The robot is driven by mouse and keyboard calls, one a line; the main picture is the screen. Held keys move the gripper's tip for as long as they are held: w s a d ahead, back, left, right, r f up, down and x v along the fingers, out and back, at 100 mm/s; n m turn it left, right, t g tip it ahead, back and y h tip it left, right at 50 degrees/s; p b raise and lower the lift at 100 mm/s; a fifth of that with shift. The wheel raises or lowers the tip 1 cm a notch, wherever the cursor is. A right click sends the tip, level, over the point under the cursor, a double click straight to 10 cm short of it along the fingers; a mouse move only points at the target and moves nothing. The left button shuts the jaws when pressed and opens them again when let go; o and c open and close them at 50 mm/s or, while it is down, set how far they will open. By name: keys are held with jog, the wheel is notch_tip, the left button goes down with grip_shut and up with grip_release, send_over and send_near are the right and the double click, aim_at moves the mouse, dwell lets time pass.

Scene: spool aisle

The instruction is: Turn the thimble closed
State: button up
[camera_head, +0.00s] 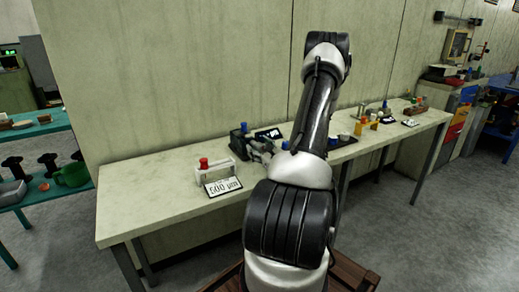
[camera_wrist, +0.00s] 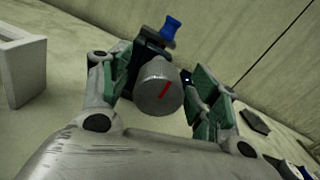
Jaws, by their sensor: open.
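The thimble (camera_wrist: 158,88) is a grey metal cylinder with a red mark on its end face, which faces the wrist camera. It sits between the two green-padded fingers of my gripper (camera_wrist: 160,76). The gripper is open, with a gap visible on the thimble's right side; the left gap is harder to judge. Behind the thimble is a dark holder with a blue knob (camera_wrist: 172,28). In the head view the dark device (camera_head: 239,142) stands on the pale bench, and my gripper (camera_head: 264,150) is beside it, partly hidden by my arm.
A white frame with a red knob (camera_head: 204,165) stands left on the bench (camera_head: 150,190), behind a card reading 500 µm (camera_head: 222,187). A dark display (camera_head: 268,134) is at the wall. More small items stand right of my arm. The bench's left end is clear.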

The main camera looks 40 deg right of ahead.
jog(key=shift+w, duration=0.1)
jog(key=c, duration=1)
